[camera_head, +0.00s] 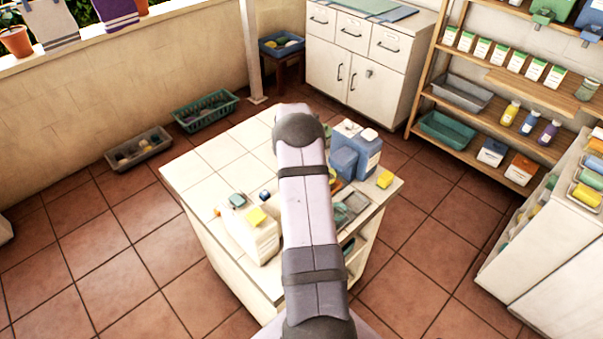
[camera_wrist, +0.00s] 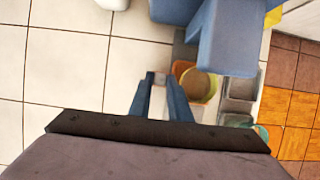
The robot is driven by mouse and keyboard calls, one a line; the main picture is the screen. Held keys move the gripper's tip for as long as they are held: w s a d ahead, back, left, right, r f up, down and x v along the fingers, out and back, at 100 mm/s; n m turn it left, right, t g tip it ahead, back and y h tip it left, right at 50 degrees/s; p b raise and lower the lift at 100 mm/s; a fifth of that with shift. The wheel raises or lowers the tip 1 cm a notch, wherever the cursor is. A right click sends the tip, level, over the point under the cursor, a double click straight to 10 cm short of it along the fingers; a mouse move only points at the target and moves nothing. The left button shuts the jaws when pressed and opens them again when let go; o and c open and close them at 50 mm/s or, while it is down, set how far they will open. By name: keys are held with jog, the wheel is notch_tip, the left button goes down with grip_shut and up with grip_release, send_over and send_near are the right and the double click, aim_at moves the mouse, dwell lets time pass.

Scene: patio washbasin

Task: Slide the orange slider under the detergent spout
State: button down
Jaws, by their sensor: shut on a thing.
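In the wrist view, my gripper (camera_wrist: 160,78) points away from the camera, its two blue-grey fingers close together. They are shut on a small grey piece between the tips; whether it belongs to the slider I cannot tell. Just right of the tips is an orange piece (camera_wrist: 181,68), which looks like the orange slider, with a round tan-topped cup (camera_wrist: 196,82) at it. The blue detergent dispenser (camera_wrist: 228,42) overhangs this area, its spout not clearly visible. In the head view the dispenser (camera_head: 368,152) stands right of my arm, which hides the gripper and most of the slider.
A white carton (camera_head: 248,236) stands on the tiled island (camera_head: 200,168) left of my arm. The island's back left is clear. Shelves (camera_head: 470,55) stand at the right.

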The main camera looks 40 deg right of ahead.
jog(key=d, duration=0.3)
jog(key=shift+d, duration=0.1)
jog(key=shift+r, duration=0.1)
jog(key=shift+d, duration=0.1)
jog(key=c, duration=1.9)
grip_release()
jog(key=shift+d, duration=0.1)
jog(key=shift+b+v, duration=1.25)
jog(key=shift+v, duration=2.4)
